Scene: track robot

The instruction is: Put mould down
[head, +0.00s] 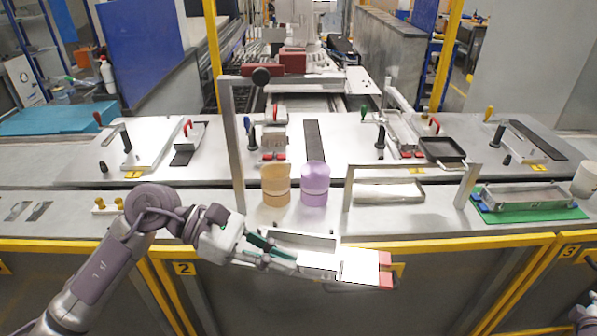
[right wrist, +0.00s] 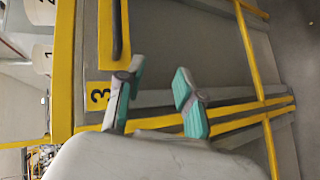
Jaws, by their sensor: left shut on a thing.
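My left gripper (head: 268,250) is shut on a metal mould (head: 318,262), a long grey tray with a flat light plate and red blocks at its right end. The mould is held in front of the bench's near edge, over the yellow rail, with its right end slightly lower in the picture. The gripper grasps its left part, and the fingers hide some of it. My right gripper (right wrist: 160,72) is open and empty in the right wrist view, its teal finger pads apart, near the yellow-framed bench front marked 3.
Behind the held mould stand an orange jar (head: 275,188), a purple jar (head: 315,186) and a metal frame (head: 404,168). Toggle clamps and plates occupy the rear bench. The near bench is fairly bare at left.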

